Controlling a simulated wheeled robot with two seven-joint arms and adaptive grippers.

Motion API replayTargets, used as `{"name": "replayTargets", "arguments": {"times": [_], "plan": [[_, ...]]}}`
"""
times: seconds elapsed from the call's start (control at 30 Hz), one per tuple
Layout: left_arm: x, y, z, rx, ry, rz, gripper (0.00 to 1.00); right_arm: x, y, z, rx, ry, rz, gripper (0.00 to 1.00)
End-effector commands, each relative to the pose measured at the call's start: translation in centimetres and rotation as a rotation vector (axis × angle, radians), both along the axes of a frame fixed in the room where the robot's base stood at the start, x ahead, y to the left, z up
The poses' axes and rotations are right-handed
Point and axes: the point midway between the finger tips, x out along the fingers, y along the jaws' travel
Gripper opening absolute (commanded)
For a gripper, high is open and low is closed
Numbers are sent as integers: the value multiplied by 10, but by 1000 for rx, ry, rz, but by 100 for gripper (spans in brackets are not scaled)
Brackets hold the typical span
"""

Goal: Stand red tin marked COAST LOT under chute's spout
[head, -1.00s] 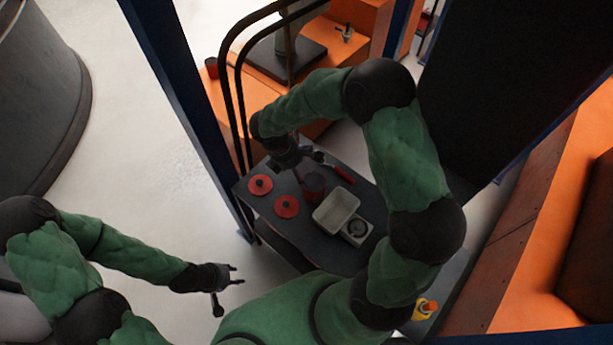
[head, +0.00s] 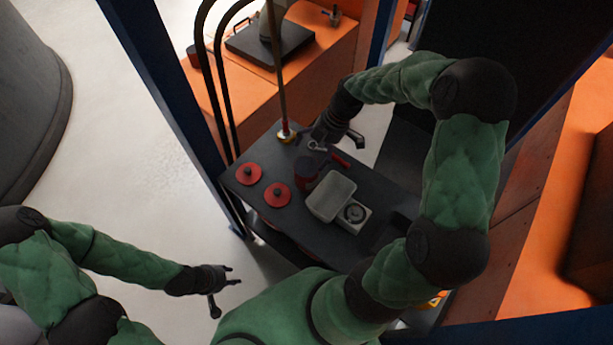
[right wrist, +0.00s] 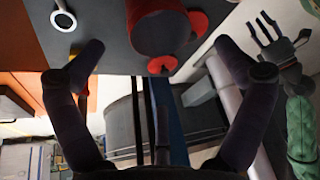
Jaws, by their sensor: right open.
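A red tin (head: 306,171) stands on the dark table, partly hidden behind my right gripper (head: 328,140); its marking cannot be read. In the right wrist view a red cylinder, apparently this tin (right wrist: 158,22), is beyond the gap between the fingers, not between them. My right gripper is open and empty. My left gripper (head: 236,276) is open and empty, away from the table at lower left. A grey upright part (head: 272,22) stands over a black plate (head: 268,46) on the orange housing; I cannot tell whether it is the chute's spout.
Two red discs with dark knobs (head: 248,174) (head: 277,194) lie on the table (head: 372,252) left of the tin.

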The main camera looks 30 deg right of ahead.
Motion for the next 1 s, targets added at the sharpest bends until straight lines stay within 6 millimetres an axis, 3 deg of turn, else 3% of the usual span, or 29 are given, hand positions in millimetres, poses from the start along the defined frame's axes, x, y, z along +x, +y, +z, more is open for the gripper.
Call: {"name": "replayTargets", "arguments": {"times": [0.2, 0.47, 0.7, 1.0], "plan": [[0, 0, -13, 0, 0, 0, 40, 2, 13, -33, 1, 4, 2, 100], [0, 0, -20, 0, 0, 0, 40, 3, 18, -49, 1, 4, 2, 100], [0, 0, -38, 0, 0, 0, 40, 3, 28, -82, 1, 5, 2, 100], [0, 0, -39, 0, 0, 0, 40, 5, 31, -88, 0, 3, 1, 100]]}}
